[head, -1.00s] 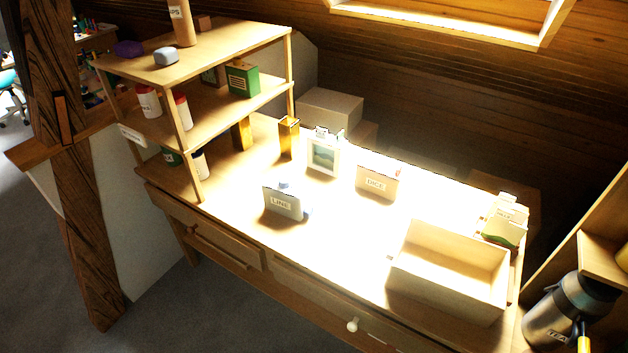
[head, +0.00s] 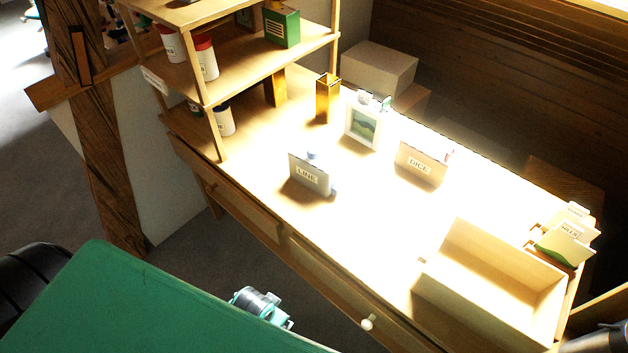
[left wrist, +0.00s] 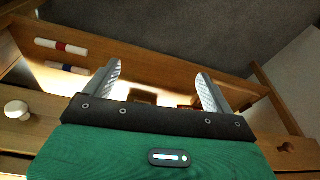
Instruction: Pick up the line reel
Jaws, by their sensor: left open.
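A grey card holder labelled LINE (head: 309,177) stands upright on the desk, left of its middle. Small bluish-grey parts show above and beside it, so something sits behind it; I cannot tell whether that is the line reel. My left gripper (left wrist: 159,78) is open and empty in the left wrist view, over wooden desk parts with a white knob (left wrist: 17,112) at the left.
An open wooden box (head: 492,282) stands at the desk's right end. A framed picture (head: 363,126), a DICE card (head: 420,164) and a brass-coloured holder (head: 328,98) stand at the back. A shelf (head: 262,72) rises at the left. The desk's front middle is clear.

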